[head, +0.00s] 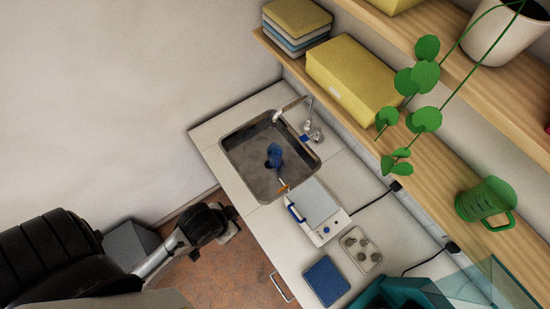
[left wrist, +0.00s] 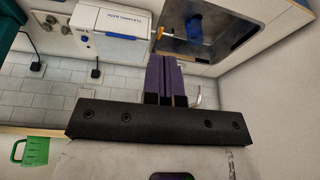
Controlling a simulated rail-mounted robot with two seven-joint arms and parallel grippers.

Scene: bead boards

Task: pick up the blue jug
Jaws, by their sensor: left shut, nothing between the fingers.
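The blue jug (head: 274,155) is in the grey sink (head: 240,165), near its middle. It looks small and its exact pose is hard to tell. My left gripper (head: 232,222) is over the floor in front of the counter, well apart from the jug. Its purple fingers (left wrist: 165,92) are together with nothing between them. My right gripper is in neither view.
A faucet (head: 292,108) reaches over the sink's back edge. An orange-tipped item (head: 284,188) lies at the near rim. A white device (head: 317,210), a tray of round pieces (head: 361,249) and a blue pad (head: 326,280) occupy the counter. A green jug (head: 485,199) stands on the shelf.

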